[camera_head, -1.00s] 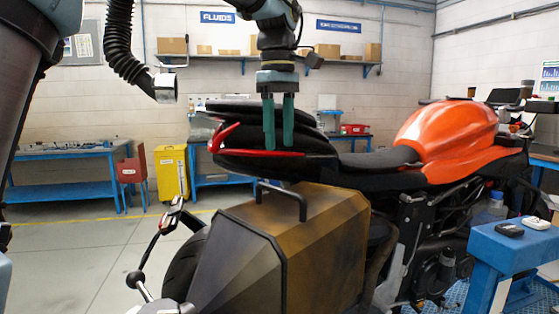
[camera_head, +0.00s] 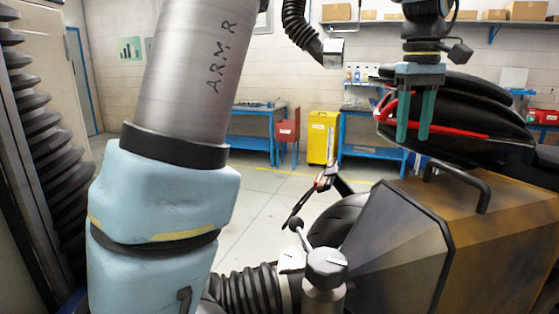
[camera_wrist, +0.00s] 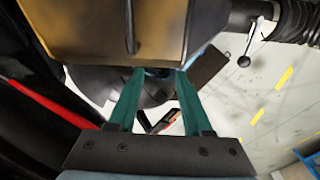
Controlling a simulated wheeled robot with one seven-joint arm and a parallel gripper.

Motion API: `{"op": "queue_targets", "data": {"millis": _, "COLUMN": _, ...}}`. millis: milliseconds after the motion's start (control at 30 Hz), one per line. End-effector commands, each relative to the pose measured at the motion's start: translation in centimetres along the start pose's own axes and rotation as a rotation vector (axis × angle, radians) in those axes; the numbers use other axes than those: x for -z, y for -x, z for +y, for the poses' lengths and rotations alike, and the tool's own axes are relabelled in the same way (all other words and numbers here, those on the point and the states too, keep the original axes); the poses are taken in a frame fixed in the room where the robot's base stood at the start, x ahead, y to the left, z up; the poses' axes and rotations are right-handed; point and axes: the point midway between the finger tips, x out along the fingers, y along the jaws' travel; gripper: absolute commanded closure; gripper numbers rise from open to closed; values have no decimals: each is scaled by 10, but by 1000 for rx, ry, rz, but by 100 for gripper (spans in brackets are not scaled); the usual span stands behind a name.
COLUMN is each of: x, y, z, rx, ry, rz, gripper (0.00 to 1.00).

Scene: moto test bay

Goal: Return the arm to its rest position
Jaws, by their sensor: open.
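My gripper (camera_head: 413,136) hangs pointing down, its two green fingers apart with nothing between them. In the head view it shows in front of the motorcycle's black tail with red trim (camera_head: 470,115). It is left of the black handle (camera_head: 462,182) on the brown side case (camera_head: 500,235). In the wrist view the fingers (camera_wrist: 160,72) also stand apart. The case (camera_wrist: 90,30) and its handle (camera_wrist: 130,28) fill the upper part there. My upper arm, marked "ARM R", fills the left of the head view; the links between it and the gripper are mostly out of frame.
The motorcycle's tail and case are close to my gripper. A black lever with a ball end (camera_head: 296,222) stands by the rear wheel (camera_head: 345,220). Grey floor (camera_head: 255,200) shows between.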

Motion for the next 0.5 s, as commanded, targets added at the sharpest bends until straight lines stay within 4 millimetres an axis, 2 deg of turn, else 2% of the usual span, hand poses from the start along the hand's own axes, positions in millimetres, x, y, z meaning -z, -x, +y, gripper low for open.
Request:
{"op": "queue_targets", "data": {"millis": 33, "x": 22, "y": -21, "z": -30, "rx": 3, "ry": -2, "rz": 3, "gripper": 50}}
{"op": "queue_targets", "data": {"millis": 100, "x": 45, "y": -48, "z": -68, "rx": -2, "ry": -27, "rz": 14, "gripper": 50}}
{"op": "queue_targets", "data": {"millis": 233, "x": 72, "y": -97, "z": -145, "rx": -7, "ry": -77, "rz": 37, "gripper": 50}}
{"op": "queue_targets", "data": {"millis": 367, "x": 75, "y": -142, "z": -226, "rx": -5, "ry": -128, "rz": 62, "gripper": 50}}
{"op": "queue_targets", "data": {"millis": 400, "x": 71, "y": -154, "z": -250, "rx": -2, "ry": -143, "rz": 69, "gripper": 50}}
{"op": "queue_targets", "data": {"millis": 500, "x": 56, "y": -179, "z": -299, "rx": 5, "ry": -178, "rz": 86, "gripper": 50}}
